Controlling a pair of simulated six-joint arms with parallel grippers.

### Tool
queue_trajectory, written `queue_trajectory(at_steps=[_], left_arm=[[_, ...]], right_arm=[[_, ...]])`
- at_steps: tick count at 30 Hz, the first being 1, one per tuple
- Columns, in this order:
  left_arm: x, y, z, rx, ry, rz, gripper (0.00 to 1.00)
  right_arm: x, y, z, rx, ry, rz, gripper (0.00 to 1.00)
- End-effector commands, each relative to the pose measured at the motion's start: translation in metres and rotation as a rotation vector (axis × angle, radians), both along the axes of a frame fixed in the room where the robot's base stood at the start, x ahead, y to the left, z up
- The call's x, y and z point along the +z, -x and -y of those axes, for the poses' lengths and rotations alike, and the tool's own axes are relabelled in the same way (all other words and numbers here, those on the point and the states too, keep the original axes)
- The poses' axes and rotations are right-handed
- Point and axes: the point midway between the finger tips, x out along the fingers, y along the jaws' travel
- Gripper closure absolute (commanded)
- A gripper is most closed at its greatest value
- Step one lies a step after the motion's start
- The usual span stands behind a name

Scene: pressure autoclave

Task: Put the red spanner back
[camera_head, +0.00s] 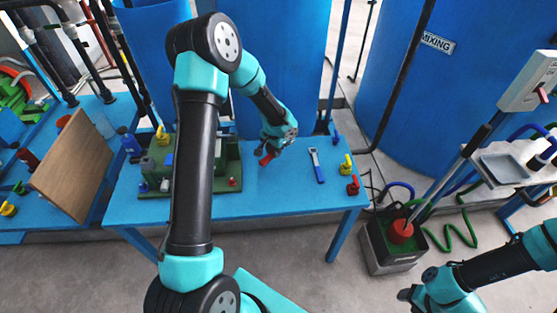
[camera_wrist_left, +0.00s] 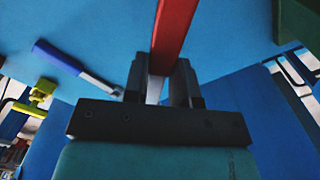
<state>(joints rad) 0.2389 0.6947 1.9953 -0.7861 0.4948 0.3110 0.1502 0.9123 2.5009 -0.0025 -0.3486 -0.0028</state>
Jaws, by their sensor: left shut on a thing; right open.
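My left gripper (camera_head: 270,150) is above the blue table, near its back edge, and shut on the red spanner (camera_head: 265,158). In the left wrist view the red handle (camera_wrist_left: 172,38) rises between the two dark jaws (camera_wrist_left: 160,85); its far end runs out of the picture. A spanner with a blue handle (camera_head: 316,165) lies on the table to the right of my left gripper, and it also shows in the left wrist view (camera_wrist_left: 75,68). My right gripper (camera_head: 408,295) is at the lower right over the floor, open, with nothing visible in it.
The blue table (camera_head: 270,200) has free room in its middle. A green machine (camera_head: 228,165) stands to the left. Yellow (camera_head: 346,165) and red (camera_head: 353,186) valves sit at the right edge. Large blue tanks (camera_head: 285,60) stand behind. A black bin (camera_head: 392,250) stands right of the table.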

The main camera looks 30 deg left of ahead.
Motion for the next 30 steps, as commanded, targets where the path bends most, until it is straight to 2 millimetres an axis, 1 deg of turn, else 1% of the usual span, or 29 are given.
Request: queue_trajectory(at_steps=[3,11,17,23,30], left_arm=[[0.002,-0.002,-0.003,0.037,0.004,0.001,1.00],[0.002,-0.002,-0.003,0.036,0.004,0.000,1.00],[-0.002,-0.002,-0.003,0.035,0.004,-0.001,1.00],[-0.015,-0.001,-0.003,0.035,0.004,-0.002,1.00],[-0.037,-0.001,-0.003,0.033,0.004,-0.002,1.00]], right_arm=[[0.000,0.000,0.000,0.000,0.000,0.000,0.50],[0.000,0.000,0.000,0.000,0.000,0.000,0.50],[0.000,0.000,0.000,0.000,0.000,0.000,0.50],[0.000,0.000,0.000,0.000,0.000,0.000,0.50],[0.000,0.000,0.000,0.000,0.000,0.000,0.50]])
